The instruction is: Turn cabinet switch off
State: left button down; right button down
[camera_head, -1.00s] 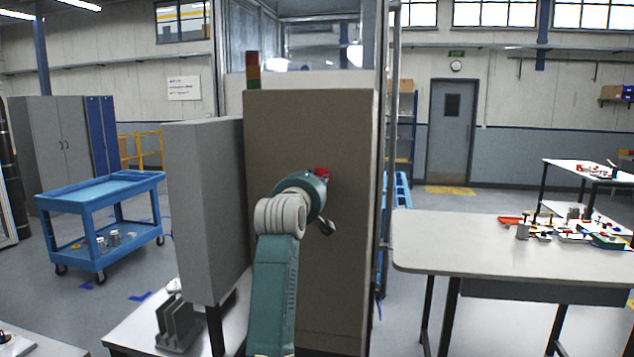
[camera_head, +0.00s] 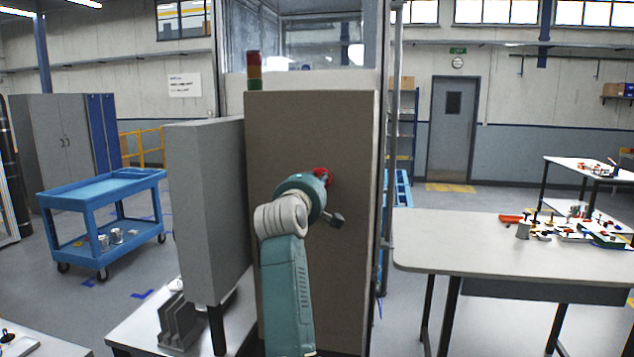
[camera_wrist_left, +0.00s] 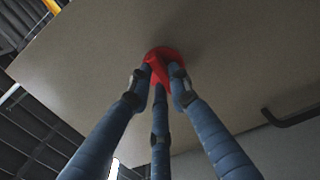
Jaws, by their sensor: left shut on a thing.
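The cabinet (camera_head: 310,125) is a tall grey-brown box in the middle of the head view. Its switch (camera_head: 322,174) is a red knob on the front face, partly hidden by my left arm's wrist. In the left wrist view the red switch (camera_wrist_left: 158,54) has a round base and a raised grip. My left gripper (camera_wrist_left: 158,72) has its blue fingers closed around the grip, touching it from both sides. In the head view its fingers are hidden behind the wrist. My right gripper is not in view.
A grey panel (camera_head: 203,210) stands just left of my left arm. A dark handle (camera_wrist_left: 292,118) is on the cabinet face, right of the switch in the wrist view. A table (camera_head: 450,235) with parts stands at the right, and a blue cart (camera_head: 100,195) at the left.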

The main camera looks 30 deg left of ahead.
pick_arm(q)
jog(key=shift+f, duration=0.15)
jog(key=c, duration=1.6)
grip_release()
jog(key=v, duration=1.2)
jog(key=shift+a, duration=0.1)
